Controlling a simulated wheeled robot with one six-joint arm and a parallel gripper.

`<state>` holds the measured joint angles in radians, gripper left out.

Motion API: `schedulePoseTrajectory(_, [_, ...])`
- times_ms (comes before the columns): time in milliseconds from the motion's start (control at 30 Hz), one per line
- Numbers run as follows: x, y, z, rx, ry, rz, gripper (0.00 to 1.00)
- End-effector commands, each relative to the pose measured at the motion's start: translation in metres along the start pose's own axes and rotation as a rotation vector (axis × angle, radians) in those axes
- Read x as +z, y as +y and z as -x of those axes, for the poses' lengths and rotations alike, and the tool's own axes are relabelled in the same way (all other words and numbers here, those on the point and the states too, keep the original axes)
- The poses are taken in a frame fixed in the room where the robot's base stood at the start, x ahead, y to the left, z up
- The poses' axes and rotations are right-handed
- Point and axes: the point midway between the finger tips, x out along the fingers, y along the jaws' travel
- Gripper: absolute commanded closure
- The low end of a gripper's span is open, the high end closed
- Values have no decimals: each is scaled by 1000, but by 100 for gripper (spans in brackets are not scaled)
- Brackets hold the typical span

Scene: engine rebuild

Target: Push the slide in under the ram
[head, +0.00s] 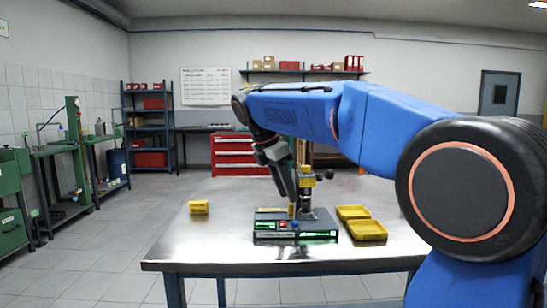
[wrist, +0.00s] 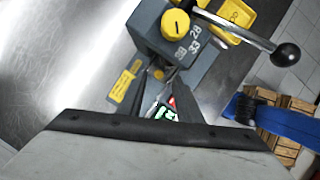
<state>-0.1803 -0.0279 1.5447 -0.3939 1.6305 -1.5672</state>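The press (head: 307,196) stands on the metal table, with a dark base (head: 265,233) that has green-lit openings in front. In the wrist view the press head (wrist: 152,24) shows a yellow knob (wrist: 177,24), the numbers 28, 33 and 38, and a lever ending in a black ball (wrist: 286,56). My gripper (head: 292,213) points down at the front of the press, close to the base. In the wrist view its dark fingers (wrist: 160,74) reach toward the press body. Green and red parts (wrist: 164,110) show between them. I cannot make out the slide or whether the fingers grip it.
Two yellow trays (head: 369,230) lie right of the press. A yellow block (head: 199,207) lies on the table (head: 200,244) at the left. The table between that block and the press is clear. A red drawer cabinet (head: 236,155) stands behind.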

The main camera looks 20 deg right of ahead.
Motion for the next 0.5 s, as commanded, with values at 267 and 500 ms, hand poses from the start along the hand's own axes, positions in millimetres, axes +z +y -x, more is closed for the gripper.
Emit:
schedulePoseTrajectory(267, [0,1,57,2,0,0,68])
schedulePoseTrajectory(500, [0,0,101,1,-1,0,68])
